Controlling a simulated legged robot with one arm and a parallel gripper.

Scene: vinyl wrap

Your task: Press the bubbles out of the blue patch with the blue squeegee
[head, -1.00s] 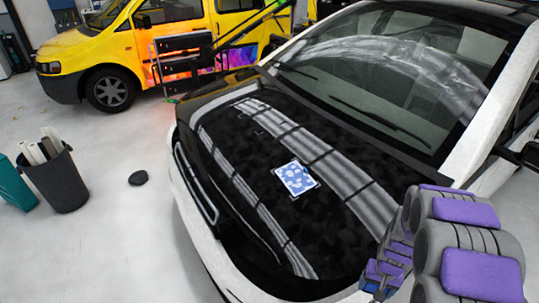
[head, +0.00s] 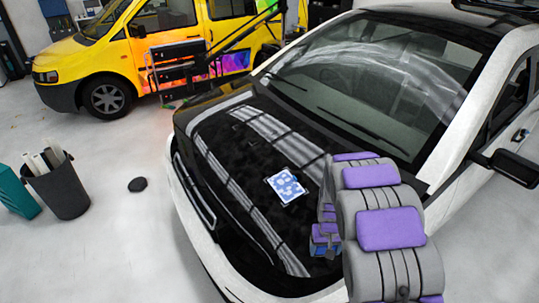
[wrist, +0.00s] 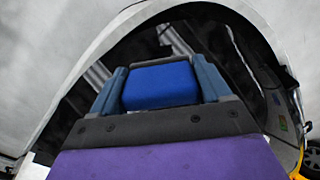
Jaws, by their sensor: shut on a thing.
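The blue patch (head: 287,185) lies on the black hood of the white car, with pale bubble spots across it. My gripper (head: 324,240) is over the right part of the hood, to the lower right of the patch and apart from it. In the wrist view, my gripper (wrist: 161,88) is shut on the blue squeegee (wrist: 160,85), which sits between the two fingers. The squeegee's working edge is hidden, and the patch cannot be made out in the wrist view.
The car's hood (head: 225,160) is dark and glossy, rising to the windshield (head: 370,75). A dark bin (head: 60,190) with rolls and a teal box (head: 17,191) stand on the floor at left. A yellow van (head: 130,55) is behind.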

